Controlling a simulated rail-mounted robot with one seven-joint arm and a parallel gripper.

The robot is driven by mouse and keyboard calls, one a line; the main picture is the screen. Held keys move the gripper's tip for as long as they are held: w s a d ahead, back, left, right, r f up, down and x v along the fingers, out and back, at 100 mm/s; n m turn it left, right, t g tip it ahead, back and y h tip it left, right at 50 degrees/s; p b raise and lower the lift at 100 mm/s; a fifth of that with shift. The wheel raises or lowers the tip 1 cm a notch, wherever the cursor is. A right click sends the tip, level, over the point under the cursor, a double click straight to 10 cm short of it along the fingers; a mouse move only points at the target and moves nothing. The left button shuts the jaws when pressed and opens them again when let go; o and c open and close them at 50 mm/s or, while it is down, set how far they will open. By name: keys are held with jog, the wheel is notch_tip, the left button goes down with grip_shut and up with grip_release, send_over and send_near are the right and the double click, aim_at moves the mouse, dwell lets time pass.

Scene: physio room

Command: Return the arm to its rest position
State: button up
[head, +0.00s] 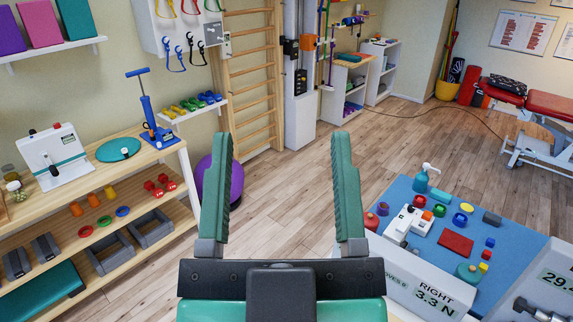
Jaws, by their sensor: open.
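My gripper (283,192) is in the lower middle of the head view, with two green ribbed fingers spread wide apart. It is open and nothing is between the fingers. Past the fingertips lies bare wood floor (283,185). My gripper touches nothing that I can see. The rest of my arm is mostly hidden below the picture's edge.
A table with a blue mat (405,186) and several small coloured objects stands at right. A white unit marked RIGHT (425,292) is in front. Wooden shelves (190,215) stand at left, wall bars (252,80) behind. The middle floor is clear.

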notch_tip(320, 180, up, 22)
jog(key=p, duration=2.1)
jog(key=shift+f, duration=0.2)
